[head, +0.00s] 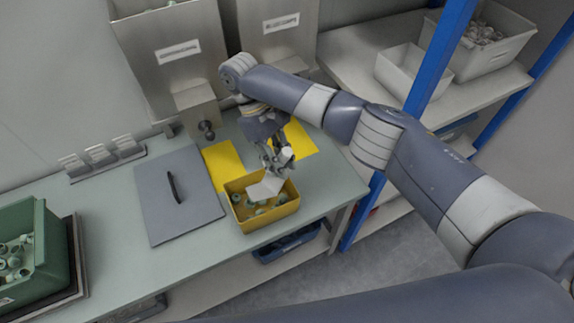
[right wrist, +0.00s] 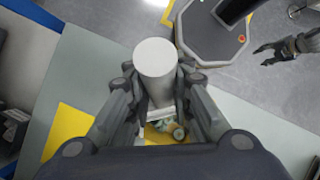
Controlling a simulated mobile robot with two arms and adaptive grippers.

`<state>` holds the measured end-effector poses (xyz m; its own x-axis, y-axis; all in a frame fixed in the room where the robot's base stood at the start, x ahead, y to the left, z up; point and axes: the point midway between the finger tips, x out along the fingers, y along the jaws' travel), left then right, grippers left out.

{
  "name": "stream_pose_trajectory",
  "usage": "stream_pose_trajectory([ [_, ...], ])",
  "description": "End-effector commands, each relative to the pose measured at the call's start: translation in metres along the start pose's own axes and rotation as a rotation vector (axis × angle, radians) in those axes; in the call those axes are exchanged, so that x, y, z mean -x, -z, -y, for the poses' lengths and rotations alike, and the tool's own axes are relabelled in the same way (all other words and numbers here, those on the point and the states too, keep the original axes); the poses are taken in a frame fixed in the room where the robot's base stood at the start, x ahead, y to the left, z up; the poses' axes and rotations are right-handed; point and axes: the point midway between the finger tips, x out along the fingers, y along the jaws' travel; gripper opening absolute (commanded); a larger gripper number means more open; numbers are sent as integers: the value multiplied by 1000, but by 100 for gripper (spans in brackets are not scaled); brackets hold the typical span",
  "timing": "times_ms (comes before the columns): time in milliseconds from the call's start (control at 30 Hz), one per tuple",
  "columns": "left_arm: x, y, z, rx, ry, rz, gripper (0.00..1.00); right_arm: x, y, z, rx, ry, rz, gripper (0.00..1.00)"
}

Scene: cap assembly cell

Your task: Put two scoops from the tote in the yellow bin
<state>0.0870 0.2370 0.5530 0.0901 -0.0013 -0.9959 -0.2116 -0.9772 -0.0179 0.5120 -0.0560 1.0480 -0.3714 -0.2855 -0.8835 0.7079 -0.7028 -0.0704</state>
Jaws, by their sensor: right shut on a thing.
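The yellow bin (head: 262,226) stands on the bench with several pale green and grey caps in it. My right gripper (head: 277,160) is shut on the handle of a white scoop (head: 266,188), which is tilted down into the bin's mouth. In the right wrist view the scoop's pale round handle end (right wrist: 155,58) shows between the fingers, with caps and yellow bin below. The green tote (head: 40,245), at the far left, holds many similar caps. My left gripper (right wrist: 280,48) shows only in the right wrist view, fingers apart and empty, away from the bench.
A grey lid-like panel (head: 178,205) with a black handle lies left of the bin. Yellow mats (head: 224,163) lie behind the bin. Metal hoppers (head: 172,50) stand at the back. A blue-posted shelf (head: 436,60) with white bins (head: 412,70) stands right.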

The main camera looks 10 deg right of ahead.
Motion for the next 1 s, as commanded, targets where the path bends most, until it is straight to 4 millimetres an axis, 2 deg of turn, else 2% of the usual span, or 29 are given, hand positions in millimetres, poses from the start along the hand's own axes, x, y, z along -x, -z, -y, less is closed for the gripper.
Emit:
stream_pose_trajectory([
  [300,-4,0,-1,-2,-2,0,44,9,11,4,-7,-9,82,0],
  [1000,-6,0,-2,-2,-3,-2,44,17,13,4,-19,-18,125,0],
])
